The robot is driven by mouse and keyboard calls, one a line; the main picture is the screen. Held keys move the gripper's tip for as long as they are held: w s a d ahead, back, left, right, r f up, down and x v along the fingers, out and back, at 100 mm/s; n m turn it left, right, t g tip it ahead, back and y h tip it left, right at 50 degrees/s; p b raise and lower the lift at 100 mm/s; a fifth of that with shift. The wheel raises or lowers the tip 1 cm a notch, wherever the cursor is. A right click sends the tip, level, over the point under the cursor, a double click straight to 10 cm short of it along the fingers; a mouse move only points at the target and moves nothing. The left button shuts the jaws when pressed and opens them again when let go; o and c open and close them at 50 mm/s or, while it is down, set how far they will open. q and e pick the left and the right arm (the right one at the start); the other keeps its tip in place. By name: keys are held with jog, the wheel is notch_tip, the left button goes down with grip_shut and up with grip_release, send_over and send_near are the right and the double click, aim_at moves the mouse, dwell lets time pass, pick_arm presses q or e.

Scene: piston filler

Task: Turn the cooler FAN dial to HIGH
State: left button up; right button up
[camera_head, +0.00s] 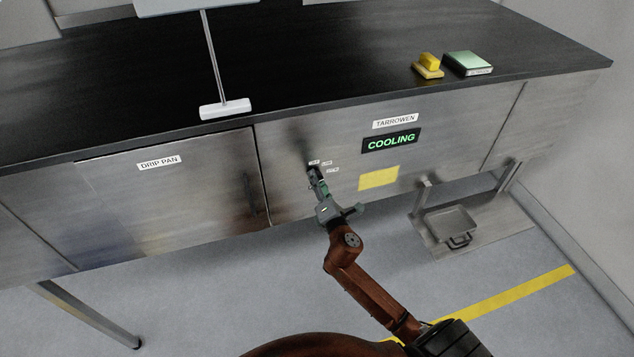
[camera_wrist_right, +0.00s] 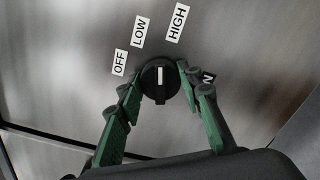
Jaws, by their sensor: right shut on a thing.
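The FAN dial is a round black knob (camera_wrist_right: 158,92) with a white pointer line, on the steel front panel. In the right wrist view its pointer points straight up, between the LOW label (camera_wrist_right: 140,31) and the HIGH label (camera_wrist_right: 177,23). The OFF label (camera_wrist_right: 119,62) is to the left. My right gripper (camera_wrist_right: 158,79) has its green fingers on either side of the knob and is shut on it. In the head view my right gripper (camera_head: 317,176) reaches the panel below small white labels and mostly hides the dial. My left gripper is not in view.
A lit COOLING display (camera_head: 391,141) and a yellow label (camera_head: 379,178) are right of the dial. The DRIP PAN door (camera_head: 160,190) is to the left. A yellow object (camera_head: 428,66) and a green box (camera_head: 467,63) sit on the black counter (camera_head: 330,60). A metal pan (camera_head: 451,224) stands low right.

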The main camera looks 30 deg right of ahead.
jog(key=shift+m, duration=1.7)
jog(key=o, duration=1.2)
jog(key=shift+c, duration=0.2)
jog(key=v, duration=1.2)
